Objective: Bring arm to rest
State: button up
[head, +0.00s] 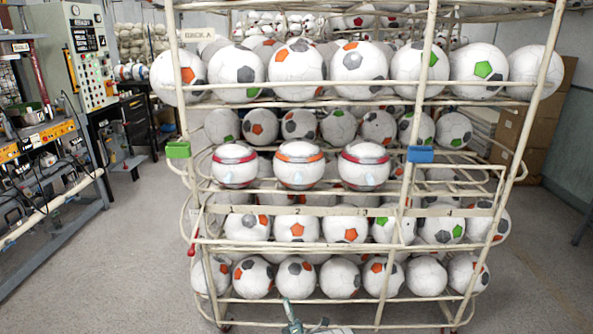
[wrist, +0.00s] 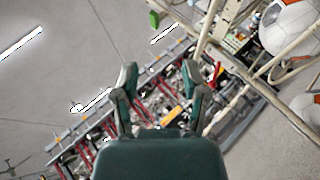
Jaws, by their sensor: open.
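My gripper (wrist: 160,97) shows in the wrist view as two dark green fingers spread apart with nothing between them. In the head view only a small part of my arm shows at the bottom edge, in front of the rack. The cream metal rack (head: 320,211) stands ahead, filled with soccer balls on several levels. Three balls with coloured bands, such as the middle one (head: 299,166), sit in a row on the middle level. In the wrist view part of the rack and a ball (wrist: 290,27) show at the upper right, apart from my gripper.
A workbench with tools (head: 40,140) and a control cabinet (head: 88,60) stand at the left. Cardboard boxes (head: 535,125) are behind the rack at the right. The grey floor (head: 110,270) is clear at the front left and front right.

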jog(key=w+d+r+m+g+h, duration=0.1)
jog(key=w+d+r+m+h, duration=0.25)
jog(key=r, duration=0.65)
jog(key=w+d+r+m+g+h, duration=0.1)
jog(key=w+r+m+g+h, duration=0.15)
jog(key=w+r+m, duration=0.6)
jog(key=s+d+r+m+g+h, duration=0.1)
jog(key=s+d+r+g+h, duration=0.2)
jog(key=r, duration=0.4)
jog(key=s+d+r+m+h, duration=0.25)
jog(key=s+r, duration=0.25)
jog(key=r, duration=0.3)
jog(key=s+d+r+m+g+h, duration=0.1)
jog(key=s+d+r+m+g, duration=0.2)
jog(key=s, duration=0.7)
jog(key=s+d+r+m+g+h, duration=0.15)
jog(key=s+d+m, duration=0.25)
jog(key=s, duration=0.6)
jog(key=s+d+f+m+g, duration=0.1)
jog(key=s+f+m+g, duration=0.1)
jog(key=s, duration=1)
jog(key=s+d+f+m+g, duration=0.1)
jog(key=s+m+g, duration=0.3)
jog(key=s, duration=0.8)
jog(key=shift+s+f, duration=0.4)
jog(key=shift+f, duration=0.1)
